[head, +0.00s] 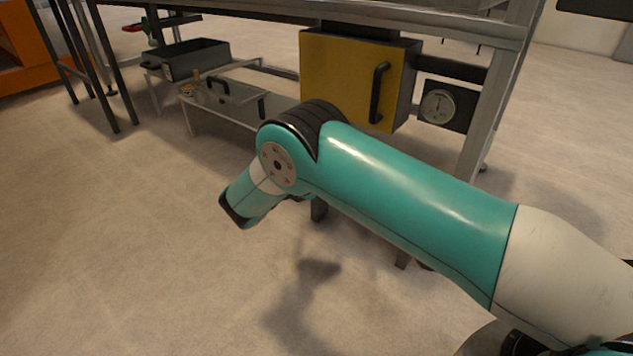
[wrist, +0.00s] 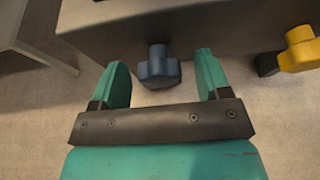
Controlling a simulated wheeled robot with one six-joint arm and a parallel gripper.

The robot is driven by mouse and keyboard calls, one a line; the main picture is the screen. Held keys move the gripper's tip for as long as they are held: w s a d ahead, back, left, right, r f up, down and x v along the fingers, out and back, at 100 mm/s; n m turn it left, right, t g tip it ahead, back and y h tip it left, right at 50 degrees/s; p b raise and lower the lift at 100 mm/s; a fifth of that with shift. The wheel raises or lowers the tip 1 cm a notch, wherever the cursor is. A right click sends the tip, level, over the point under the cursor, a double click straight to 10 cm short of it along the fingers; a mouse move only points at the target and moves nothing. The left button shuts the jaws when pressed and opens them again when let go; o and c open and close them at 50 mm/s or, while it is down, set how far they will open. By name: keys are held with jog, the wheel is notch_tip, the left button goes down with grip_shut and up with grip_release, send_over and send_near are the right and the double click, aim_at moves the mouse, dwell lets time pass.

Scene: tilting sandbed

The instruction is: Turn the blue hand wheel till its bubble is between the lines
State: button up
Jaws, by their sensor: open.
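The blue hand wheel (wrist: 158,68) shows in the wrist view, a lobed knob on the near face of a dark grey body. My gripper (wrist: 163,80) is open, with one teal finger on each side of the wheel and a clear gap to both. I cannot tell from this view how far the wheel reaches in between the fingers. In the head view my arm hides the wheel, and the gripper itself is not seen. No bubble or pair of lines shows clearly in either view.
A yellow hand wheel (wrist: 298,50) is to the right in the wrist view. In the head view a yellow door with a black handle (head: 339,80) and a round dial (head: 437,106) sit under the bench (head: 420,22). A grey tray (head: 195,60) stands at the back left. The floor at left is free.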

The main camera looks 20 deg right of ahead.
jog(key=shift+c, duration=0.2)
jog(key=c, duration=0.8)
jog(key=shift+r, duration=0.1)
jog(key=shift+c, duration=0.2)
